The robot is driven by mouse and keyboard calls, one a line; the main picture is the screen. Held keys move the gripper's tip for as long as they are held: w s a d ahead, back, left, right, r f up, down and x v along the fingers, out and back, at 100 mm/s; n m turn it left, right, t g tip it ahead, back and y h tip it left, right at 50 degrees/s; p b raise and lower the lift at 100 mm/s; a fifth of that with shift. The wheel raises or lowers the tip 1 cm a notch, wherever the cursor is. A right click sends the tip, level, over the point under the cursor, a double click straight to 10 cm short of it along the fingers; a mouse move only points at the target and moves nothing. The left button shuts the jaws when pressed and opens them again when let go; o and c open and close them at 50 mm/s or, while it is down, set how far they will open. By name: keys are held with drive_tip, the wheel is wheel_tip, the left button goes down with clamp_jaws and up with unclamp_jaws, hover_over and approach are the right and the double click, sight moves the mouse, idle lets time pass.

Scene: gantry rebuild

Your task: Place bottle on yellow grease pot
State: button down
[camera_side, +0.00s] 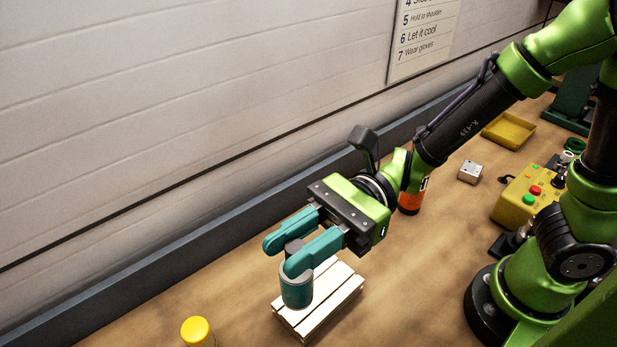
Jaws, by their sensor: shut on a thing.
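My gripper (291,256) has its teal fingers shut on a teal bottle (297,291) with a dark grey cap. The fingers are around its upper part, and the bottle looks upright. It is in front of or over a small white slatted pallet (340,291); I cannot tell whether it touches the slats. The yellow grease pot (196,330) stands at the bottom left, apart from the gripper, with its round yellow top showing and its lower part cut off by the picture's edge.
A yellow control box (518,203) with red and green buttons sits at the right. A small grey metal block (470,171) and a yellow tray (509,131) lie further back. A dark rail (150,279) runs along the wall. The table between pallet and pot is clear.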

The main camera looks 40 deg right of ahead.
wheel_tip(320, 180, down, 2)
drive_tip(key=shift+f, duration=0.1)
drive_tip(key=w+a+f, duration=0.5)
drive_tip(key=w+a, duration=0.4)
drive_tip(key=a, duration=0.4)
drive_tip(key=shift+w, duration=0.15)
drive_tip(key=shift+f, duration=0.2)
drive_tip(key=c, duration=0.9)
unclamp_jaws()
drive_tip(key=shift+o, duration=0.2)
drive_tip(key=shift+r, duration=0.1)
